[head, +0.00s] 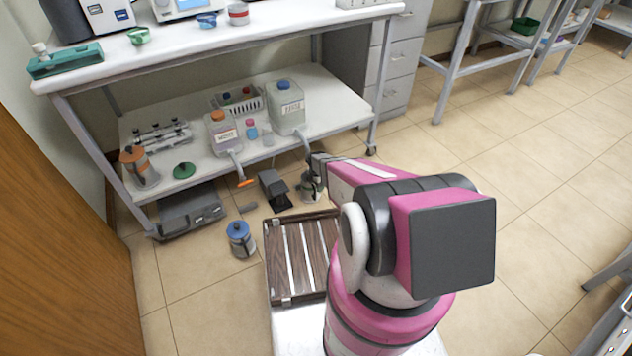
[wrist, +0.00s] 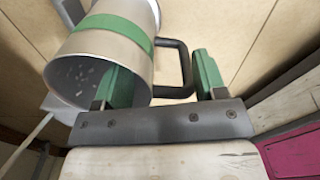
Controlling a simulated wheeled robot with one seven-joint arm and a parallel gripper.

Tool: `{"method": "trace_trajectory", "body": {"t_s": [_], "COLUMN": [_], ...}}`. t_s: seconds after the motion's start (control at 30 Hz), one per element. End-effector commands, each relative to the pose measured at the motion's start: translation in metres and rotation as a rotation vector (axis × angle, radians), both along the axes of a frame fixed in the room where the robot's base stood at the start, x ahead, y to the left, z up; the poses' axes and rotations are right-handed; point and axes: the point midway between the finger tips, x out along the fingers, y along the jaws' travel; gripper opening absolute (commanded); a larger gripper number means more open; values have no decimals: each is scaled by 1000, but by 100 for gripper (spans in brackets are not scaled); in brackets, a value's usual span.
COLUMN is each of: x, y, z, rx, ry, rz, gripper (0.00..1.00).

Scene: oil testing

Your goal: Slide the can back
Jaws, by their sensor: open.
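A metal can with a green band (wrist: 105,40) fills the upper left of the wrist view, tilted there, its speckled round end toward the camera. Its dark handle (wrist: 186,68) reaches between the green pads of my gripper (wrist: 162,78). The gripper is open, one finger overlapping the can's near edge and the other beyond the handle with a gap. I cannot tell whether the first finger is inside the can. In the head view, the can (head: 308,188) is small and partly hidden by my gripper (head: 317,175), below the front edge of the low shelf.
The low shelf (head: 330,112) holds a blue-capped carboy (head: 286,108), an orange-capped one (head: 222,133), an orange-lidded can (head: 140,167) and a green lid (head: 184,170). A blue-lidded can (head: 240,239) and a black stand (head: 274,190) are on the floor. Open floor lies right.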

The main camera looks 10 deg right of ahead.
Motion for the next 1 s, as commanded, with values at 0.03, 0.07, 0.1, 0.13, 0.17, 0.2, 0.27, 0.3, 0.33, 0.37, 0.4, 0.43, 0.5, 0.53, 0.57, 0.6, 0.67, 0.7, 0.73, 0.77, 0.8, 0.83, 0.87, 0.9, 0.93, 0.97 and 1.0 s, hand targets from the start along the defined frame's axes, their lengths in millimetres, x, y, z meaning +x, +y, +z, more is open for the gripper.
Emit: {"method": "trace_trajectory", "body": {"t_s": [0.03, 0.07, 0.1, 0.13, 0.17, 0.2, 0.27, 0.3, 0.33, 0.37, 0.4, 0.43, 0.5, 0.53, 0.57, 0.6, 0.67, 0.7, 0.73, 0.77, 0.8, 0.83, 0.87, 0.9, 0.93, 0.97, 1.0], "x": [0, 0, 0, 0, 0, 0, 0, 0, 0, 0, 0, 0, 0, 0, 0, 0, 0, 0, 0, 0, -1, -1, -1, -1, -2, -2, -3], "y": [0, 0, 0, 0, 0, 0, 0, 0, 0, 0, 0, 0, 0, 0, 0, 0, 0, 0, 0, 0, 1, 1, 2, 3, 4, 5, 6], "z": [-1, -1, -1, -1, -1, -1, -1, -1, -1, -1, -1, -1, -1, -1, -1, -1, -1, -1, -1, -1, -1, -1, -1, -1, -1, -1, -1], "rx": [0, 0, 0, 0, 0, 0, 0, 0, 0, 0, 0, 0, 0, 0, 0, 0, 0, 0, 0, 0, 0, -1, -1, -1, 0, 0, 0], "ry": [0, 0, 0, 0, 0, 0, 0, 0, 0, 0, 0, 0, 0, 1, 1, 1, 1, 1, 1, 1, 0, 0, 0, 0, 1, 1, 1], "rz": [0, 0, 0, 0, 0, 0, 0, 0, 0, 0, 0, 0, 0, 0, 0, 0, 0, 0, 0, 0, 0, -1, -1, -2, -3, -3, -5], "gripper": [65, 65, 65, 65, 65, 65, 58, 45, 36, 26, 13, 3, 0, 0, 0, 0, 0, 0, 0, 0, 0, 0, 0, 0, 0, 0, 0]}}
